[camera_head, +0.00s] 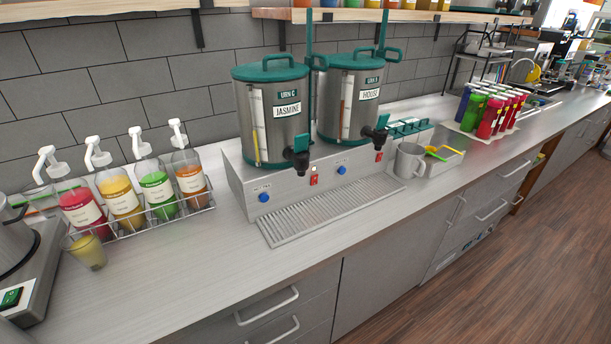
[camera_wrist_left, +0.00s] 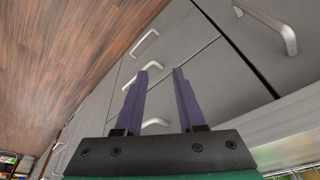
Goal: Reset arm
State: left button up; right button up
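My left gripper (camera_wrist_left: 160,88) shows in the left wrist view with its two purple fingers apart and nothing between them. It is in front of the grey drawer fronts (camera_wrist_left: 215,75), and it appears clear of their handles. Neither of my arms shows in the head view, and my right gripper is in neither view.
The counter (camera_head: 215,270) holds syrup pump bottles in a wire rack (camera_head: 165,224), a cup (camera_head: 88,252), two urns (camera_head: 272,115) over a drip tray (camera_head: 330,211), a metal pitcher (camera_head: 409,160) and colourful bottles (camera_head: 488,112). The counter's front strip is clear. Handles (camera_head: 267,305) stick out below.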

pick_arm(q)
jog(key=s+f+g+b, duration=0.1)
jog(key=s+f+b, duration=0.2)
jog(key=f, duration=0.9)
jog(key=s+f+b, duration=0.2)
jog(key=s+f, duration=0.1)
jog(key=f, duration=0.8)
jog(key=s+a+f+g+b, duration=0.1)
jog(key=s+a+f+b, duration=0.2)
jog(key=s+f, duration=1.1)
jog(key=shift+a+f+b, duration=0.15)
jog(key=shift+b, duration=0.2)
jog(key=shift+s, duration=0.1)
